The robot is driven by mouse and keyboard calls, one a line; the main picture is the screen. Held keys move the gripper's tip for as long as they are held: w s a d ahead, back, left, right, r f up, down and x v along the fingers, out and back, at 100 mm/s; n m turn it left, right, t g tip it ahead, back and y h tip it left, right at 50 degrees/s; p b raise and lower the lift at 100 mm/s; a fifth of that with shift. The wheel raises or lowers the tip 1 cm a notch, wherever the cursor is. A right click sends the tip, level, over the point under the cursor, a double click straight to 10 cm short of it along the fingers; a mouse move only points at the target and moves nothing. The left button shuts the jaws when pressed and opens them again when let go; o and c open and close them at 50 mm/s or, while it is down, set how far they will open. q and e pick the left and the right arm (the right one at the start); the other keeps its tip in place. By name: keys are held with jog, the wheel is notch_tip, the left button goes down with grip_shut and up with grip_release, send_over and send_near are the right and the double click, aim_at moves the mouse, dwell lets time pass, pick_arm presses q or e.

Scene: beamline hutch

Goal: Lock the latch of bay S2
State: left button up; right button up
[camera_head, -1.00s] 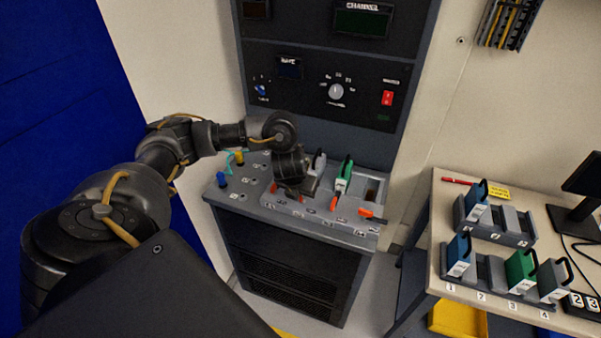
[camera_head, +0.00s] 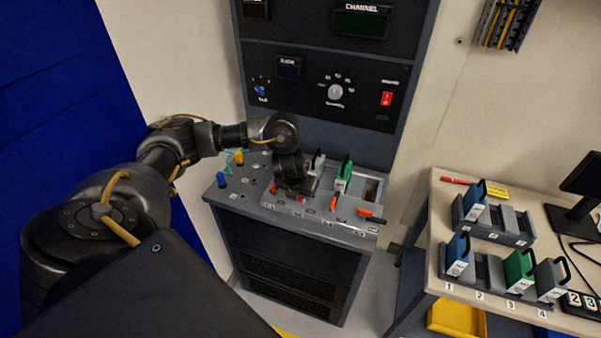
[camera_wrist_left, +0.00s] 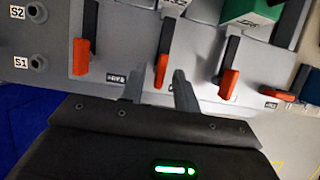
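The bay panel (camera_head: 309,220) has a row of latches with red-orange handles. In the left wrist view, the second latch from the left (camera_wrist_left: 162,70) points toward me, its tip between my left fingers. Its label is hidden, so I cannot confirm it is S2. My left gripper (camera_wrist_left: 159,88) is open, with a gap on each side of that handle. In the head view my left gripper (camera_head: 293,190) is low over the panel and covers this latch. The first latch (camera_wrist_left: 82,57) and third latch (camera_wrist_left: 229,83) also point toward me. The fourth (camera_wrist_left: 277,94) lies sideways. My right gripper is not in view.
A green module (camera_head: 343,174) stands behind the third latch. Blue (camera_head: 221,180) and yellow (camera_head: 239,158) plugs are at the panel's left. The table at right holds racks with blue and green modules (camera_head: 519,267). The control rack (camera_head: 320,90) rises behind.

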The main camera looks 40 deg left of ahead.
pick_arm(q)
jog(key=p+v, duration=0.5)
jog(key=v, duration=0.5)
jog(key=shift+r, duration=0.35)
jog(key=shift+s, duration=0.1)
